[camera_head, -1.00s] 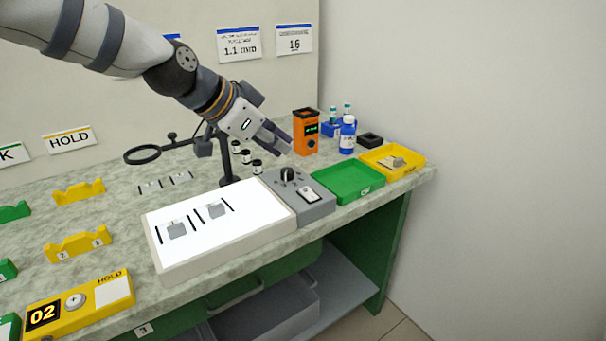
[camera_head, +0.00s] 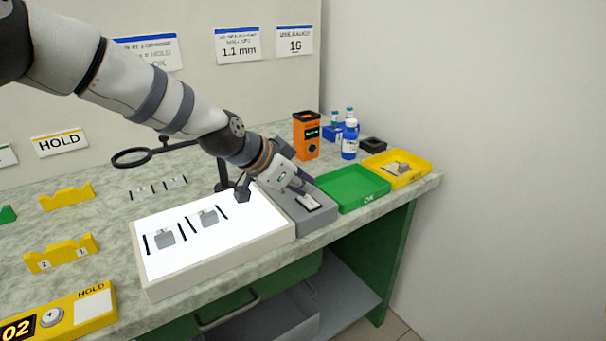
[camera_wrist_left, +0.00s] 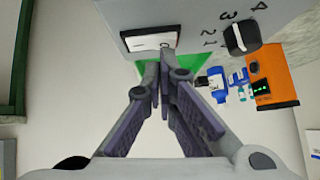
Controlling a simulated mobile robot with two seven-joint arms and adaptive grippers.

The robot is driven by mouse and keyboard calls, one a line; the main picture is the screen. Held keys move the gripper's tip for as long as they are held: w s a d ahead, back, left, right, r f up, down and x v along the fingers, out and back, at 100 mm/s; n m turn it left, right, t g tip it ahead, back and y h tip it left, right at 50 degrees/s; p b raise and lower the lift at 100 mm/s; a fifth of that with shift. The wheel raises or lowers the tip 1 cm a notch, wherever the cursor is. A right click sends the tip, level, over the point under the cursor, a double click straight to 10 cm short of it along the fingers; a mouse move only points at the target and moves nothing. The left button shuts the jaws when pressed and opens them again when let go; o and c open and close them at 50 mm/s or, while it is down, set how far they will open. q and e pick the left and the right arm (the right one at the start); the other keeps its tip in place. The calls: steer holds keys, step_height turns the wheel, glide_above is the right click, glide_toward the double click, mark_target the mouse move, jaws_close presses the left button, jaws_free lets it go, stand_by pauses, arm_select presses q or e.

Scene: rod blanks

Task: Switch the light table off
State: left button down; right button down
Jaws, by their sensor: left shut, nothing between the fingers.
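The light table (camera_head: 215,257) stands on the bench with its top glowing bright white. Its grey control box (camera_head: 318,217) is joined at its right end. A white rocker switch (camera_head: 309,203) sits on the box; it also shows in the left wrist view (camera_wrist_left: 140,41). A dark knob (camera_wrist_left: 241,38) with numbers around it is beside the switch. My left gripper (camera_head: 303,190) is shut and empty, its fingertips right at the switch. Whether they touch it I cannot tell. In the head view my gripper hides the knob. My right gripper is not in view.
Grey blanks (camera_head: 208,218) lie on the lit top. A green tray (camera_head: 350,199) and a yellow tray (camera_head: 424,173) stand right of the box. An orange device (camera_head: 306,150) and a blue bottle (camera_head: 349,152) stand behind. A magnifier (camera_head: 131,158) stands behind the table.

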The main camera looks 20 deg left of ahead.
arm_select(q)
steer(key=shift+f, duration=0.1)
